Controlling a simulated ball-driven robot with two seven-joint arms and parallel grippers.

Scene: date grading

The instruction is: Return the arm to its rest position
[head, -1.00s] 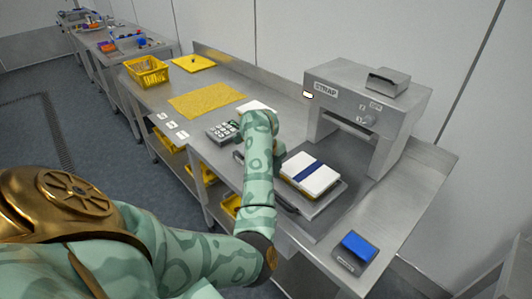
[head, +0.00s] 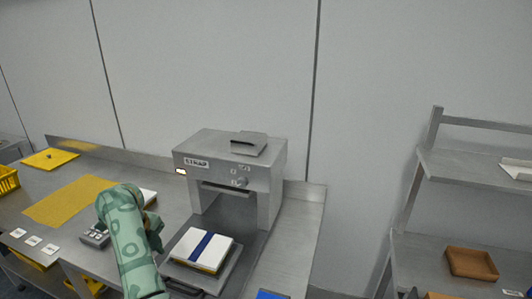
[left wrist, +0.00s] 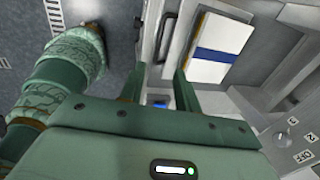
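My left arm comes up from the bottom of the head view, and its gripper (head: 154,230) is above the bench, left of a white box with a blue band (head: 188,250). In the left wrist view the two fingers of the left gripper (left wrist: 158,78) are apart with nothing between them. The banded box also shows there (left wrist: 222,48), clear of the fingers. The box lies on the sliding tray (head: 222,275) in front of the strapping machine (head: 220,150). My right gripper is in neither view.
The steel bench (head: 292,230) carries a yellow mat (head: 65,202), a partly hidden keypad (head: 92,238), several white cards (head: 33,241) and a blue-topped pad (head: 270,295). A yellow basket (head: 8,180) is at the left edge. A shelf rack (head: 480,168) with a brown tray (head: 472,263) stands right.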

